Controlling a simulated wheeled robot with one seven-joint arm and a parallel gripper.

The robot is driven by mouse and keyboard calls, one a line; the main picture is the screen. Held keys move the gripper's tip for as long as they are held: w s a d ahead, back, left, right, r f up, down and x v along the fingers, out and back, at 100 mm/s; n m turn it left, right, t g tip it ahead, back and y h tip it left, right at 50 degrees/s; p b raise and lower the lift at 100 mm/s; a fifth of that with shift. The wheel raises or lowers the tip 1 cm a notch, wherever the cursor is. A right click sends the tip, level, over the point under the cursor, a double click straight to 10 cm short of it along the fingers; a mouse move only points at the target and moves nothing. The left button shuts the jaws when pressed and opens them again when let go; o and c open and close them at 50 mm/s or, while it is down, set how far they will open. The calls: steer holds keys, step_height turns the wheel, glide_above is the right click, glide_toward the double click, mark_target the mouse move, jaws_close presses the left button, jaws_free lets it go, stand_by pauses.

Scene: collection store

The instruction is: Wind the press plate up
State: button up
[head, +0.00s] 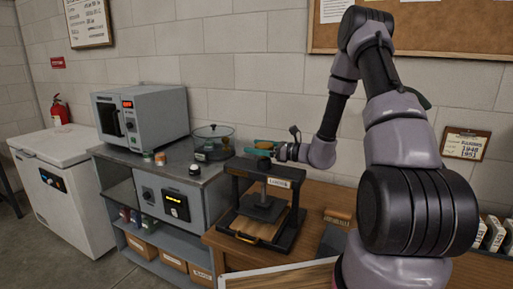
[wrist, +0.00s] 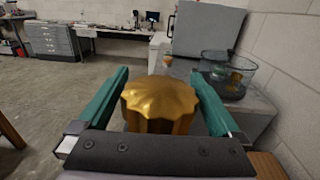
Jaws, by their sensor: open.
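The press (head: 241,183) is a black frame on the wooden table, with a small label on its crossbar. Its dark press plate (head: 262,208) hangs on a central screw, above the wooden base board (head: 250,229). The gap below the plate is hard to judge. A gold fluted knob (wrist: 160,102) tops the screw and fills the middle of the wrist view; it shows small in the head view (head: 263,145). My gripper (wrist: 160,92) is open, its green fingers on either side of the knob. A gap shows beside the knob at each finger.
A grey cabinet left of the press carries a microwave-like oven (head: 143,117) and a glass-lidded bowl (head: 213,140). A white chest freezer (head: 62,167) stands farther left. A cork board (head: 420,30) hangs behind my arm. A dark block (head: 334,240) lies right of the press.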

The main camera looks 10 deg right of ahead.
steer(key=shift+w+a, duration=0.1)
steer(key=c, duration=1.2)
